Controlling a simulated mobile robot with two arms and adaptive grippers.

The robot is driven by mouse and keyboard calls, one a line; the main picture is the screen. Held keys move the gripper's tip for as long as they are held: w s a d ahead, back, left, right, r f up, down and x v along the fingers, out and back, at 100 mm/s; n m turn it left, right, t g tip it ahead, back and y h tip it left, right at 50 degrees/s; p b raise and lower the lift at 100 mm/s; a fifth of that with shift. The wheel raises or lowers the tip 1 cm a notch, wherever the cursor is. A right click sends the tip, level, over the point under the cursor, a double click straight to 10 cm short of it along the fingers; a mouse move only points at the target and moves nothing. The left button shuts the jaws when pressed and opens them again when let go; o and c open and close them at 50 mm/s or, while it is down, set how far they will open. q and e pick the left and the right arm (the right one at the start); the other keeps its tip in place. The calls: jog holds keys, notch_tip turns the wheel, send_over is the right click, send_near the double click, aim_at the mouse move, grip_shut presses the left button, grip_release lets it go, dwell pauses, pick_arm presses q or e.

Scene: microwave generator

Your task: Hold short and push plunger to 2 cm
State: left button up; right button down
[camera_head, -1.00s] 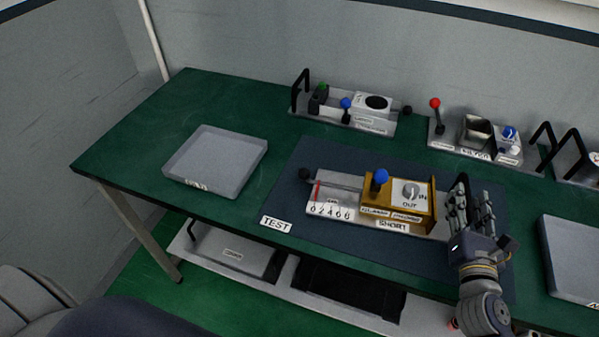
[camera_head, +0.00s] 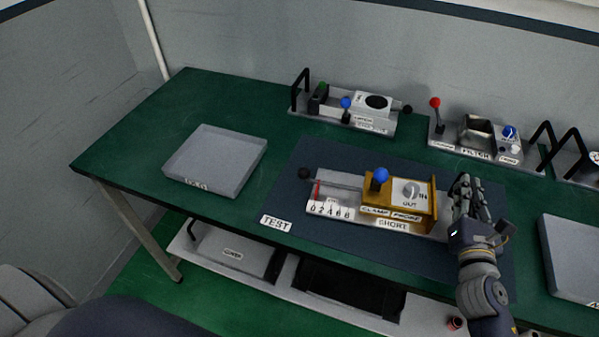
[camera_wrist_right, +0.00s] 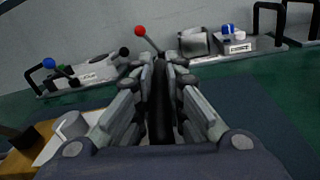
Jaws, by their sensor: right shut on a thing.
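The short (camera_head: 392,224) lies on the dark blue test mat (camera_head: 350,152). It has a yellow housing with a blue-knobbed clamp lever (camera_head: 379,176) and a grey IN/OUT probe knob (camera_head: 410,189). Its plunger rod (camera_head: 338,180) ends in a black knob (camera_head: 305,173) at the left. A red marker (camera_head: 317,190) stands near 0 on the printed scale (camera_head: 330,209). My right gripper (camera_head: 468,190) is at the short's right end, shut on a black upright handle (camera_wrist_right: 161,105), which it mostly hides in the head view. My left gripper is out of view.
Behind the mat stand a device with green and blue knobs (camera_head: 372,125) and a filter (camera_head: 474,154) with a red-knobbed lever. Grey trays lie left (camera_head: 215,160) and right (camera_head: 570,259) of the mat.

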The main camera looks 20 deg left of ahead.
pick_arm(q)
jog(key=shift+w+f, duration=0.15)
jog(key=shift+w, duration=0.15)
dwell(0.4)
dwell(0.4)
